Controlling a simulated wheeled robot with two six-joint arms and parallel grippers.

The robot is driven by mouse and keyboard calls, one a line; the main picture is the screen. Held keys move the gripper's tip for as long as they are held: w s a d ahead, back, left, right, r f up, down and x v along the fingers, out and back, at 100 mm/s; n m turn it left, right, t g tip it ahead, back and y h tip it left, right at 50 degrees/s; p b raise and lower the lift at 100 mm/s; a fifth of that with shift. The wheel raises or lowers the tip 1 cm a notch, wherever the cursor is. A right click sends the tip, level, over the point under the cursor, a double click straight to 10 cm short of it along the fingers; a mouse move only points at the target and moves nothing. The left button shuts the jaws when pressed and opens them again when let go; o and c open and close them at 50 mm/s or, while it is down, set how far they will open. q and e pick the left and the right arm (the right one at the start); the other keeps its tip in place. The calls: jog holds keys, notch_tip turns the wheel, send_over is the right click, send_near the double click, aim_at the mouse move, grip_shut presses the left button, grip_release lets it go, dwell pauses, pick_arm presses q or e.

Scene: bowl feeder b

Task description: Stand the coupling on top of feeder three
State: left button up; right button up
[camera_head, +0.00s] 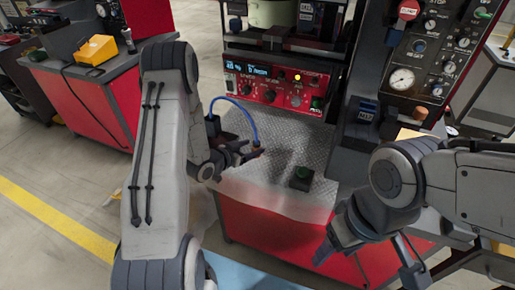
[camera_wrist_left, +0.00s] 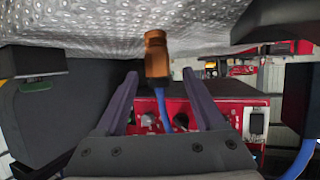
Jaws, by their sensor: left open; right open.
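A copper-brown coupling (camera_wrist_left: 156,56) with a blue hose (camera_wrist_left: 167,110) running from it shows in the left wrist view, between and beyond the fingertips of my left gripper (camera_wrist_left: 156,84). That gripper is open, and its fingers flank the coupling without visibly closing on it. In the head view my left gripper (camera_head: 248,152) is low over the metal tabletop, at the end of the arching hose (camera_head: 243,107). My right gripper (camera_head: 366,264) is open and empty in front of the red cabinet. No readable label marks feeder three; a cream bowl (camera_head: 271,12) stands on equipment at the back.
A red control unit (camera_head: 275,85) stands behind. A gauge panel (camera_head: 430,60) and a small orange-brown cylinder (camera_head: 420,113) are at right.

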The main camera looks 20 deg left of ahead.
aim_at(254, 147)
pick_arm(q)
jog(key=x, duration=0.3)
jog(key=shift+d+f, duration=0.2)
jog(key=shift+c, duration=0.3)
grip_shut()
jog(key=shift+r, duration=0.1)
